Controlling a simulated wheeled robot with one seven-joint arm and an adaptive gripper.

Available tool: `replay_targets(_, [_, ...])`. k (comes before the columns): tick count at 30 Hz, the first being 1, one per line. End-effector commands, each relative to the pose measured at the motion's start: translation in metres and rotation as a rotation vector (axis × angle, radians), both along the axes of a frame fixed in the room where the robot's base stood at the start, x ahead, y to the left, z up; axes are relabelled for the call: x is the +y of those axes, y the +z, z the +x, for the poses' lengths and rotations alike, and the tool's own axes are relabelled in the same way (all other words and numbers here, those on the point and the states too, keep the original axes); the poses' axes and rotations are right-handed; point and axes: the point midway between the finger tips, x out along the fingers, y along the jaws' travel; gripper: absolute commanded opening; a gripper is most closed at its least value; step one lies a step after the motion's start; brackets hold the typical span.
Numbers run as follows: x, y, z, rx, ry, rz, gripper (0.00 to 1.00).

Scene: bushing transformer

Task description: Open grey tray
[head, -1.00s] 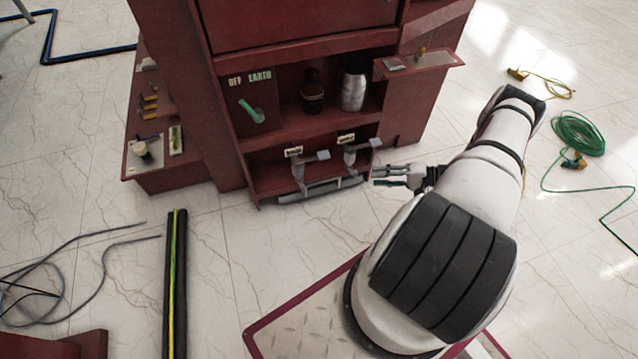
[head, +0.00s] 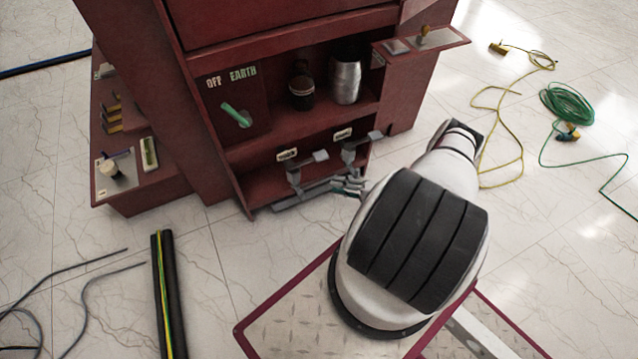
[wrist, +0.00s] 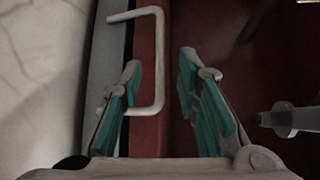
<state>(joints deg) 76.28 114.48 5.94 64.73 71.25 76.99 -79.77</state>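The grey tray (head: 292,201) is low at the foot of the red cabinet, partly hidden by my gripper at its right end. In the wrist view, a pale U-shaped handle (wrist: 158,60) stands out from a grey edge (wrist: 103,50), which appears to be the tray's front. My gripper (head: 350,184) is at the right end of the tray, low in front of the cabinet. In the wrist view my gripper (wrist: 160,72) is open, with green pads. The handle's long bar lies in the gap between the fingers, closer to the left one. I cannot tell whether they touch.
Two grey levers (head: 294,176) (head: 349,155) stand above the tray. A green switch handle (head: 236,115), a dark bottle (head: 302,88) and a silver cylinder (head: 346,82) are in the cabinet (head: 290,40). Cables lie on the floor at both sides.

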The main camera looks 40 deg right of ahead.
Motion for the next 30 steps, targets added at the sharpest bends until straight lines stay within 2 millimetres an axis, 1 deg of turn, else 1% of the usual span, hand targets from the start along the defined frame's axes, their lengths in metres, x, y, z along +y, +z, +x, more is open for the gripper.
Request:
replay_targets(1, [0.006,-0.003,0.009,-0.002,0.004,0.000,0.30])
replay_targets(6, [0.021,-0.007,0.036,-0.001,0.003,0.001,0.30])
replay_targets(9, [0.028,-0.009,0.048,-0.002,0.003,0.000,0.30])
replay_targets(12, [0.032,-0.010,0.056,0.000,0.002,0.000,0.30])
replay_targets(17, [0.036,-0.010,0.062,0.000,0.002,0.000,0.30])
replay_targets(24, [0.036,-0.010,0.063,0.000,0.001,0.000,0.30])
replay_targets(25, [0.036,-0.010,0.063,0.000,0.001,0.000,0.28])
replay_targets(28, [0.036,-0.010,0.063,0.000,0.001,0.000,0.05])
replay_targets(29, [0.036,-0.010,0.063,0.000,0.001,0.000,0.00])
replay_targets(30, [0.036,-0.010,0.063,0.000,0.001,0.000,0.00])
